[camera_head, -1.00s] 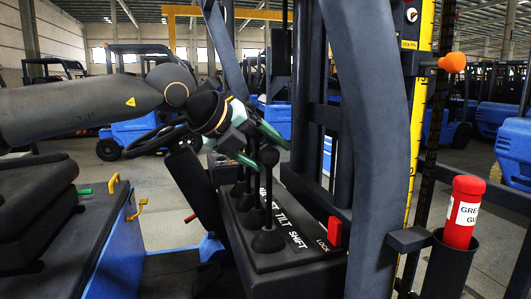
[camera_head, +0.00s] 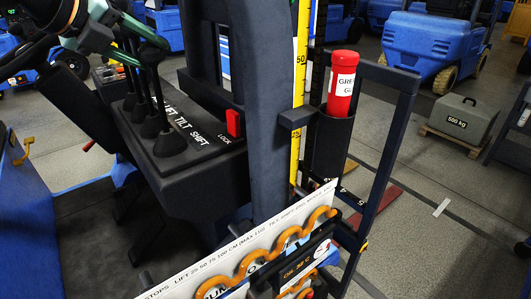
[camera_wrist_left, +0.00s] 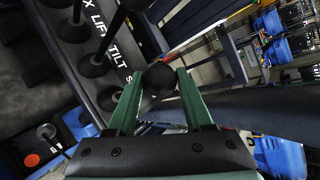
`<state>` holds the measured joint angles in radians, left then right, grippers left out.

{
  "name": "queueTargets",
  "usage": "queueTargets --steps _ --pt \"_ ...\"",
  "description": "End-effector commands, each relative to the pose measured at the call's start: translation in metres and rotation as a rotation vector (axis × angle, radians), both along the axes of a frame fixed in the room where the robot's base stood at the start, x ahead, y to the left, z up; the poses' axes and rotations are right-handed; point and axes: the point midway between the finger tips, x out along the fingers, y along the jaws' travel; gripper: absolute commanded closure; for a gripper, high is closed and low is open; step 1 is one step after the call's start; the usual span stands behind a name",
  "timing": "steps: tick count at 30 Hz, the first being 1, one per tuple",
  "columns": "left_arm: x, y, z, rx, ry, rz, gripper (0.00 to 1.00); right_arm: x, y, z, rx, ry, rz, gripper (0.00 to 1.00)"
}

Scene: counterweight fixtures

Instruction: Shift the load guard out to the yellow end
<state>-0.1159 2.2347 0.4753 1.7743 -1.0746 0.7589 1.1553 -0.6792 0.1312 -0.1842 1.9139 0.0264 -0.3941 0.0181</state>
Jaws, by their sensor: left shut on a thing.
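My left gripper (camera_head: 150,45) comes in at the top left of the head view, over the lever console (camera_head: 180,160). In the left wrist view its green fingers (camera_wrist_left: 160,78) are shut on a round black lever knob (camera_wrist_left: 158,82). The knob is close to the S of the SHIFT label, which is partly hidden. Other levers (camera_head: 131,85) stand beside it, along the LIFT TILT SHIFT lettering. A dark upright frame (camera_head: 385,140) stands at the right of the mast; I cannot tell whether it is the load guard. No yellow end shows clearly. My right gripper is not in view.
A red LOCK block (camera_head: 233,123) sits on the console. A yellow scale (camera_head: 300,80) runs up the mast. A red cylinder (camera_head: 343,82) stands in a dark holder. A white STOPS plate (camera_head: 190,275) with orange loops is in front. A 500 kg weight (camera_head: 462,117) rests on a pallet.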

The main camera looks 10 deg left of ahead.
Motion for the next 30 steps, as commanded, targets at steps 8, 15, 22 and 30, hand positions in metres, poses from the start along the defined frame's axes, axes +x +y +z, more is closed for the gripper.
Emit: queueTargets --steps 8,15,22,30 --pt "0.0 -0.001 0.002 -0.002 -0.005 -0.001 0.8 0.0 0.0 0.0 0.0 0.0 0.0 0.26" --pt "-0.018 0.015 -0.006 -0.004 -0.009 -0.001 0.8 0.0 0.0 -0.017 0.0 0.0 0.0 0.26" --pt "-0.043 0.036 -0.011 -0.001 -0.003 0.001 0.8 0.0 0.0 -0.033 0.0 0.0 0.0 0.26" --pt "-0.048 0.041 -0.012 0.001 0.006 0.001 0.8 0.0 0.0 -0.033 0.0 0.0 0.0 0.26"
